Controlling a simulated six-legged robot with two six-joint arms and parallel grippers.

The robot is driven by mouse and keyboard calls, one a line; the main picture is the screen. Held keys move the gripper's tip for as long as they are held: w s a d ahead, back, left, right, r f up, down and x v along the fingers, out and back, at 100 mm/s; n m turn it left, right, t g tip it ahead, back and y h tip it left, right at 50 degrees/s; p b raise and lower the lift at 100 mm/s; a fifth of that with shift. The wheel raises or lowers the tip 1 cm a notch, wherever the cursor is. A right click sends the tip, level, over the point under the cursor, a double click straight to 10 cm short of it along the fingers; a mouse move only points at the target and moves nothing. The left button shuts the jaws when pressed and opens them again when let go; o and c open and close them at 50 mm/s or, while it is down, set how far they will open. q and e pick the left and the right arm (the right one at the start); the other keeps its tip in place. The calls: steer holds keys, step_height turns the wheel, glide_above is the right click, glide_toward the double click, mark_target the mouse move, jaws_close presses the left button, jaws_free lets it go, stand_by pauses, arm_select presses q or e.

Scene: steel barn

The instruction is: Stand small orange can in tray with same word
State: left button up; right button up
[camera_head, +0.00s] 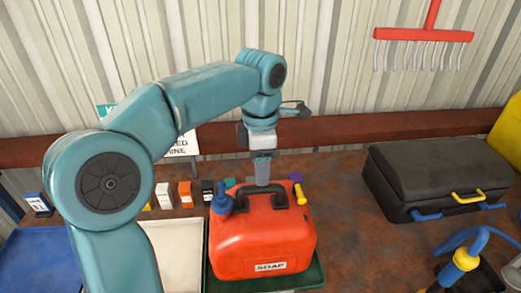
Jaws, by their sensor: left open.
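A small orange can (185,194) stands in the row of small containers at the back; any word on it is too small to read. A large orange-red can (262,238) labelled SOAP, with a dark handle, stands in the dark green tray (310,277). A white tray (185,262) and a blue tray (38,262) lie to the left, partly hidden by my left arm. No words on the trays can be read. My left gripper (262,181) is open and points down at the large can's handle; I cannot tell whether it touches. My right gripper is not in view.
Small white (164,196) and black (208,191) containers flank the orange one. A red rake (423,35) hangs on the wall. The bench between large can and toolbox is clear.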

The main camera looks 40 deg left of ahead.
arm_select(q)
step_height(320, 180, up, 4)
steer(key=shift+r, duration=0.25)
steer(key=shift+w, duration=0.1)
steer(key=shift+s, duration=0.2)
stand_by(0.3)
